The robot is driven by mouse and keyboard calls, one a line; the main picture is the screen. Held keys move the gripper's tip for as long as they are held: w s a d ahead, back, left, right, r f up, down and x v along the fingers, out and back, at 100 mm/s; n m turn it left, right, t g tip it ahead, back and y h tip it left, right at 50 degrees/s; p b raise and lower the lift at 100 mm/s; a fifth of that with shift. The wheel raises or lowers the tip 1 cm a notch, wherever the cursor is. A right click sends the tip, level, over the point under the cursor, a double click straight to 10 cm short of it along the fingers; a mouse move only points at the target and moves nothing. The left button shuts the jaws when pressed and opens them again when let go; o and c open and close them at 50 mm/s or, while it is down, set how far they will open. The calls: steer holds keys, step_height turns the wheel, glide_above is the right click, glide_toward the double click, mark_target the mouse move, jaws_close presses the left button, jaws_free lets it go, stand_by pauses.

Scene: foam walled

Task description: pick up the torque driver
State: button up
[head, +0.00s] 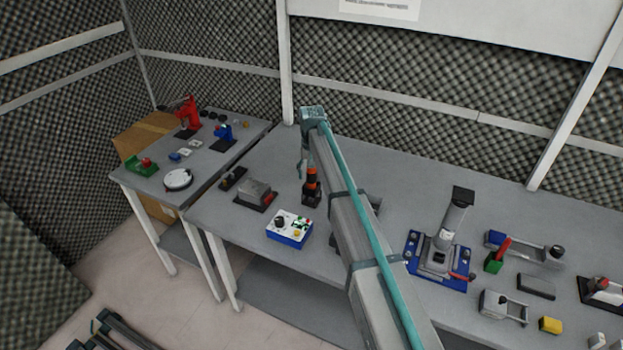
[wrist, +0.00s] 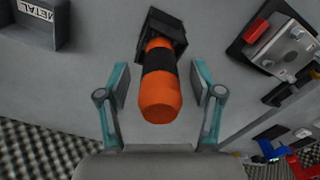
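The torque driver, with an orange and black handle, stands in a small black holder on the long grey table. It shows in the head view (head: 312,178) left of my arm, and in the wrist view (wrist: 160,97) at upper middle. My gripper (wrist: 159,84) is open, with one teal-and-grey finger on each side of the handle in the wrist view. Gaps show between handle and both fingers. In the head view my gripper (head: 304,166) hangs just above and left of the driver. The driver's lower end is hidden in the holder (wrist: 165,32).
A white and blue control box (head: 290,228) and a grey metal block on a dark base (head: 256,192) stand left of the driver. A bin marked METAL (wrist: 38,22) is close by in the wrist view. A blue-based press (head: 440,255) stands right of my arm.

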jaws_close()
steer(key=shift+r, duration=0.1)
step_height(320, 180, up, 10)
steer(key=b, duration=0.3)
step_height(320, 180, up, 9)
steer(key=p, duration=0.4)
stand_by(1.1)
